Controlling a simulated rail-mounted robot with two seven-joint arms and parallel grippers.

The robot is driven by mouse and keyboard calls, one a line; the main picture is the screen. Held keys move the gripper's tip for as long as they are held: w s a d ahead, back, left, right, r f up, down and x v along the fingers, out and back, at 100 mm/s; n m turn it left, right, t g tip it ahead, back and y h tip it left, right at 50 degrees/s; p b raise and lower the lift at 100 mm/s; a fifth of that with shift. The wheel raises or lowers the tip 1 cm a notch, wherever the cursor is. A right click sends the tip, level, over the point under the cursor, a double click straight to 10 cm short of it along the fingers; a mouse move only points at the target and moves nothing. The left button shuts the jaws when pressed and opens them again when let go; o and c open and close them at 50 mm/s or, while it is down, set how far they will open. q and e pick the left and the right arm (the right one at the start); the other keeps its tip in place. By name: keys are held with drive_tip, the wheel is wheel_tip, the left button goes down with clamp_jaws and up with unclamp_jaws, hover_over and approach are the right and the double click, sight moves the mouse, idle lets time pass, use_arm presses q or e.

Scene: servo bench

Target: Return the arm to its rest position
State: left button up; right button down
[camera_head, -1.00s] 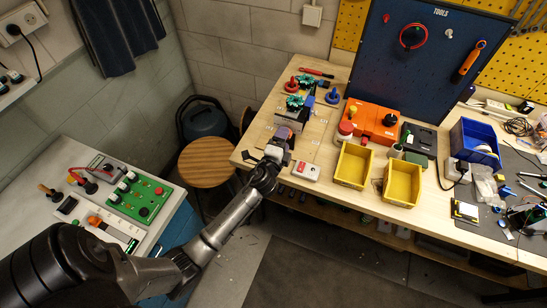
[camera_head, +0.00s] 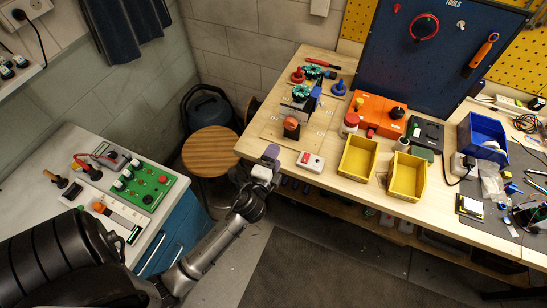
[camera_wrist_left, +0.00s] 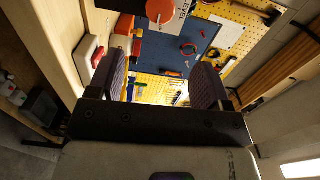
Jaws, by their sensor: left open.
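My left arm reaches in from the lower left of the head view. Its gripper (camera_head: 258,163) is just off the front left edge of the wooden workbench (camera_head: 322,183), near the round wooden stool. In the left wrist view the two dark fingers (camera_wrist_left: 157,80) stand wide apart with nothing between them. Beyond them an orange round part (camera_wrist_left: 160,11) and the blue tool board (camera_wrist_left: 190,45) show. The orange part (camera_head: 291,124) also shows on the bench in the head view, apart from the gripper. My right gripper is not in view.
The round stool (camera_head: 210,150) is close left of the gripper. A white box with a red button (camera_head: 310,162) sits near the bench edge. Two yellow bins (camera_head: 358,158) stand further right. A side counter with a green panel (camera_head: 146,187) is at left. Open floor lies in front.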

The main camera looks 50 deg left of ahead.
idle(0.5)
use_arm(q)
drive_tip(key=s+a+f+n+g, duration=0.1)
drive_tip(key=s+f+n+g, duration=0.4)
drive_tip(key=n+g, duration=0.45)
drive_tip(key=s+d+n+g+h, duration=0.1)
drive_tip(key=s+d+n+h, duration=0.1)
drive_tip(key=s+d+h, duration=0.9)
drive_tip(key=s+d+f+m+g+y, duration=0.1)
drive_tip(key=s+d+f+g+y, duration=0.15)
drive_tip(key=s, duration=0.45)
wheel_tip(320, 180, up, 24)
drive_tip(key=p, duration=2.4)
drive_tip(key=shift+d+r, duration=0.15)
drive_tip(key=shift+r, duration=0.1)
drive_tip(key=shift+w+y, duration=0.1)
drive_tip(key=shift+y, duration=0.15)
